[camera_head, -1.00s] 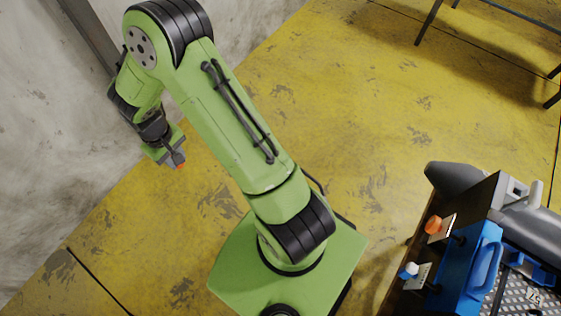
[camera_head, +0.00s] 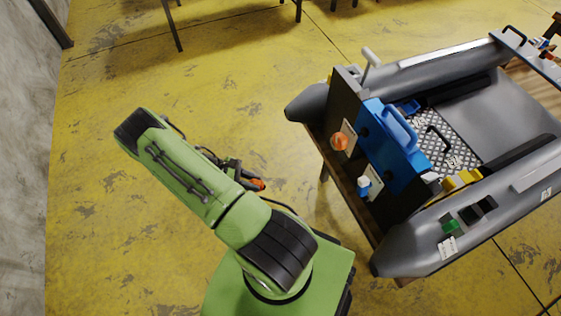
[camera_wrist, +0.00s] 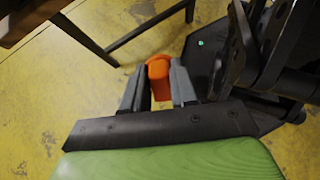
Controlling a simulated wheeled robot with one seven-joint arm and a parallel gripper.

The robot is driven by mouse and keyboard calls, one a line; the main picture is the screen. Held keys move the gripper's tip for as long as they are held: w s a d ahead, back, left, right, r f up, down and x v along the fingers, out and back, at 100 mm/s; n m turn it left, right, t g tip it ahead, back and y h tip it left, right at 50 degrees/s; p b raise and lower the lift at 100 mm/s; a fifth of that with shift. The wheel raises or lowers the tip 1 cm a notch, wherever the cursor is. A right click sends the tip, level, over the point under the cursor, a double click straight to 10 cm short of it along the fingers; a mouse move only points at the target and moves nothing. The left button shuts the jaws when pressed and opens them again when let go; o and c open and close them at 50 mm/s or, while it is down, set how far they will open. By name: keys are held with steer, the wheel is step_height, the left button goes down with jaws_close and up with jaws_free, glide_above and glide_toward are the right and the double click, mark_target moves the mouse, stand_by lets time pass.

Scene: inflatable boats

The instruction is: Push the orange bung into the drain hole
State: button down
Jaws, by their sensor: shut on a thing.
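My gripper (camera_wrist: 157,84) is shut on the orange bung (camera_wrist: 159,68), which sits between the two grey fingers in the wrist view. In the head view the gripper (camera_head: 250,182) is partly hidden behind my arm, with the bung's orange tip (camera_head: 259,184) showing. It is left of the grey inflatable boat (camera_head: 420,240), apart from its dark transom (camera_head: 345,95). On the transom are an orange round fitting (camera_head: 339,142) and a blue-and-white fitting (camera_head: 363,183), each by a pale plate. I cannot make out an open drain hole.
The boat rests on a wooden table (camera_head: 362,218); a table leg (camera_wrist: 84,38) shows in the wrist view. Yellow floor (camera_head: 110,190) is clear left of my arm. Other table legs stand at the back.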

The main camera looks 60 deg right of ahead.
steer(key=s+d+r+n+g+h+b, duration=0.1)
steer(key=s+d+n+h+b, duration=0.1)
steer(key=s+d+h, duration=0.2)
steer(key=s+d+r+n+g+h+b, duration=0.1)
steer(key=s+d+h, duration=0.4)
steer(key=s+d, duration=0.5)
steer(key=shift+s+d+n+g+b, duration=0.3)
steer(key=shift+d+n+b, duration=0.65)
steer(key=shift+d, duration=1.75)
steer(key=shift+r, duration=0.1)
steer(key=shift+r+p, duration=0.3)
steer(key=shift+p, duration=0.05)
steer(key=shift+x, duration=1.05)
